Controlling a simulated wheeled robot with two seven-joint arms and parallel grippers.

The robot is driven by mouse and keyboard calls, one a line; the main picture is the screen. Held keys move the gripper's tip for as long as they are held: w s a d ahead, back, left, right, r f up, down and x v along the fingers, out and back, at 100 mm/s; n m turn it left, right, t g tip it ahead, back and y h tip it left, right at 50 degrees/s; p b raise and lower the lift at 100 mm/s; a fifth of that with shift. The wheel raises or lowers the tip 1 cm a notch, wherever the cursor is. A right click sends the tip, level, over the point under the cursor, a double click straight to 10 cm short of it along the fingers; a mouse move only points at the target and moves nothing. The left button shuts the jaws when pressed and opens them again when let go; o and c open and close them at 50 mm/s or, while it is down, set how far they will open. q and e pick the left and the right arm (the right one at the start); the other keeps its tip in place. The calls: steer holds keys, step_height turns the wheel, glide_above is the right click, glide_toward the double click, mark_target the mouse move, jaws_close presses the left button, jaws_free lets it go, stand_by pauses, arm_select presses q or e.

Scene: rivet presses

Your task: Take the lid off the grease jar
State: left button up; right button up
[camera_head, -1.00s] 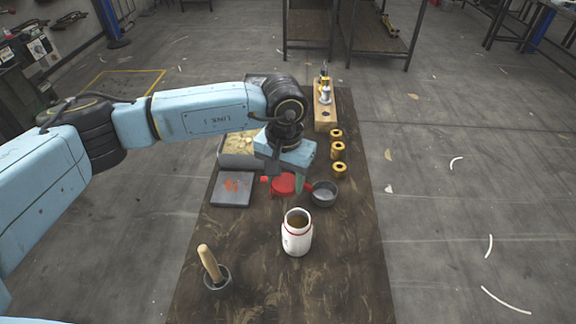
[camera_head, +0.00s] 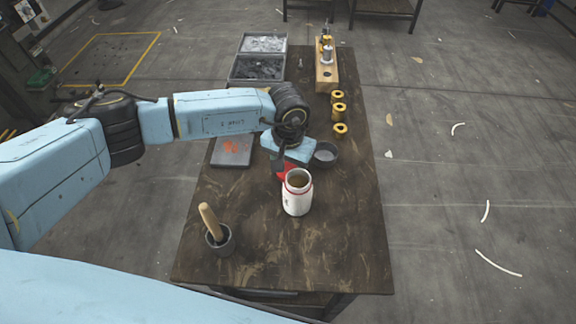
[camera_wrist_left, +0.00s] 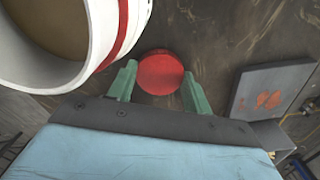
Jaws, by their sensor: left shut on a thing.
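The grease jar (camera_head: 297,199), white with a red band, stands upright on the dark table, its mouth uncovered and brownish inside. It also shows large at the upper left of the left wrist view (camera_wrist_left: 100,40). The round red lid (camera_wrist_left: 160,73) is off the jar, between the green fingers of my left gripper (camera_wrist_left: 157,78), which is shut on it. In the head view the lid (camera_head: 282,172) is just behind the jar, partly hidden by the gripper and jar. I cannot tell whether it touches the table. My right gripper is not in view.
A black bowl (camera_head: 325,155) stands close behind the jar. A grey plate with orange marks (camera_head: 232,152) lies left. A pot with a wooden handle (camera_head: 221,240) is front left. Several yellow rings (camera_head: 340,128) line the right side. The front right of the table is clear.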

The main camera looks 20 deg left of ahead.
mark_target(288, 171)
arm_select(q)
steer(key=shift+f, duration=0.1)
steer(key=o, duration=1.1)
step_height(288, 171, up, 12)
steer(key=shift+s, duration=0.1)
